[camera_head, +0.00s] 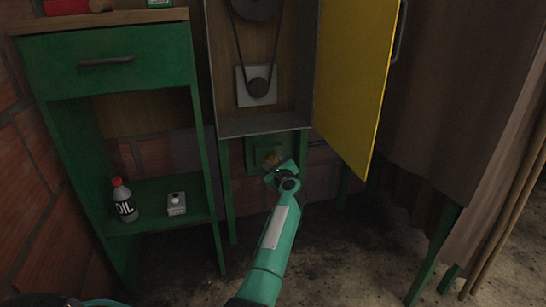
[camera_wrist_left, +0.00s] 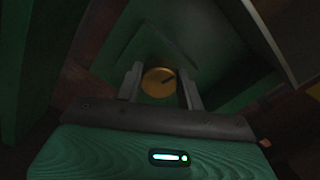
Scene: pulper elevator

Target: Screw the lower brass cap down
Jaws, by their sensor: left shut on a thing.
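The lower brass cap (camera_head: 270,158) sits on a small green square plate (camera_head: 254,146) below the belt cabinet. In the left wrist view the brass cap (camera_wrist_left: 158,82) is a round golden disc with a dark slot mark, between the two fingers. My left gripper (camera_head: 277,167) reaches it from the front right, and in the left wrist view its fingers (camera_wrist_left: 161,88) stand on both sides of the cap, shut on it. The green plate (camera_wrist_left: 185,45) lies behind the cap. My right gripper is not in view.
The cabinet (camera_head: 262,124) above holds a belt and pulleys, and its yellow door (camera_head: 352,75) stands open to the right. A brown curtain (camera_head: 465,90) hangs at right.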

